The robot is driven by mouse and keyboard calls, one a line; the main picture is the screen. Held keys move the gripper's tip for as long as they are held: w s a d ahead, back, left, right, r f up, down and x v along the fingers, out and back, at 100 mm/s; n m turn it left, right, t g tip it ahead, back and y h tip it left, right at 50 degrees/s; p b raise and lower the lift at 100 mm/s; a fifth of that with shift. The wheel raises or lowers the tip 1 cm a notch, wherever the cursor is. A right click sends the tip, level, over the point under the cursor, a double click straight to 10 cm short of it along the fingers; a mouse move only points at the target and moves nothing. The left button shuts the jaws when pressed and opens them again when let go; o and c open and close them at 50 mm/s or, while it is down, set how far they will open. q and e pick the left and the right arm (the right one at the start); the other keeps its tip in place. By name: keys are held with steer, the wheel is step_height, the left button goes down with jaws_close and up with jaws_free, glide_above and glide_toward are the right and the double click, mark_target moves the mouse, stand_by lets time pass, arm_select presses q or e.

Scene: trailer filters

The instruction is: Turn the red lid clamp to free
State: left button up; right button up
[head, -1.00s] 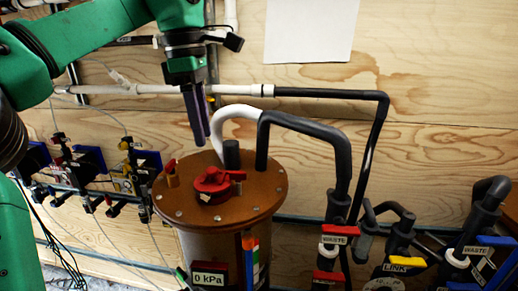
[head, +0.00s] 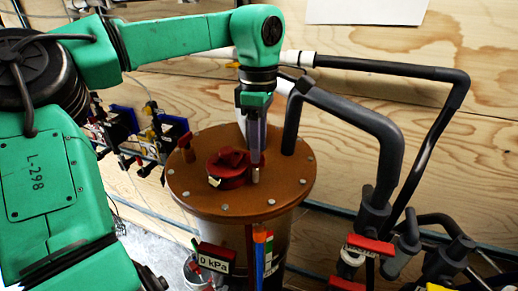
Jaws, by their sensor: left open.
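The red lid clamp (head: 229,165) sits on the round brown lid (head: 207,202) of the filter vessel (head: 272,246). It is a round red knob; its handle on the right side is partly hidden behind my gripper. My left gripper (head: 256,178) points down over the lid at the clamp's right side, its fingertips close to the lid surface. It is open. I cannot tell whether a finger touches the clamp. My right gripper is out of view.
A small red-topped fitting (head: 186,148) stands at the lid's left edge. A thick black hose (head: 380,135) rises from the lid and bends right. A "0 kPa" gauge box (head: 215,257) is on the vessel's front. Blue-handled valves (head: 172,127) line the wall at left.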

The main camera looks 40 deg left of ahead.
arm_select(q)
steer(key=shift+w+f, duration=0.1)
steer(key=shift+f, duration=0.6)
steer(key=shift+s, duration=0.45)
steer(key=shift+d, duration=0.1)
jaws_close()
steer(key=shift+w, duration=0.1)
